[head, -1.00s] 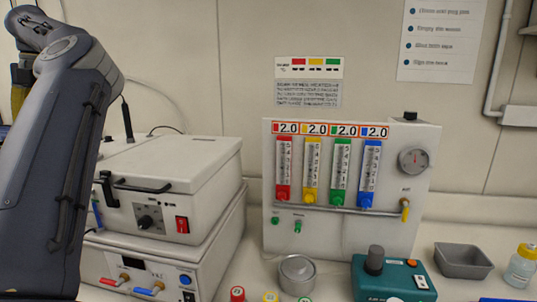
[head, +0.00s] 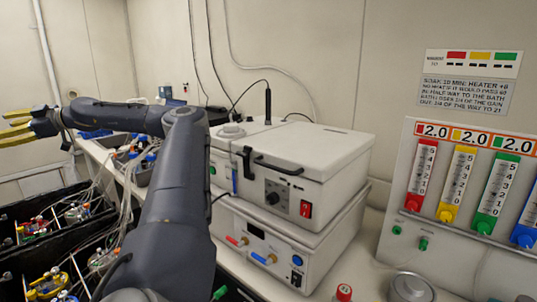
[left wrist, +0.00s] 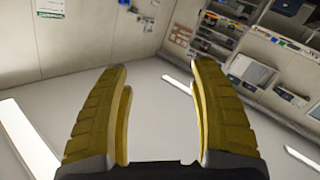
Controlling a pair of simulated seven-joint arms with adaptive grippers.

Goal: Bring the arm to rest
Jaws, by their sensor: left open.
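My left arm rises from the bottom of the head view and bends left at its elbow. My left gripper (head: 16,131) has yellow fingers and is at the far left edge of the head view, raised above the black bins. In the left wrist view its two yellow fingers (left wrist: 160,115) stand wide apart with nothing between them. Beyond them that view shows pale room surfaces and shelving, with no object close to the fingers. My right gripper is in neither view.
Black bins (head: 52,192) with tubed bioreactors stand below at the left. A white lidded bath (head: 315,148) sits on a control unit (head: 265,262) at centre. A gas panel (head: 400,200) with coloured flow tubes stands at right. A red-capped bottle (head: 344,292) is at the bottom edge.

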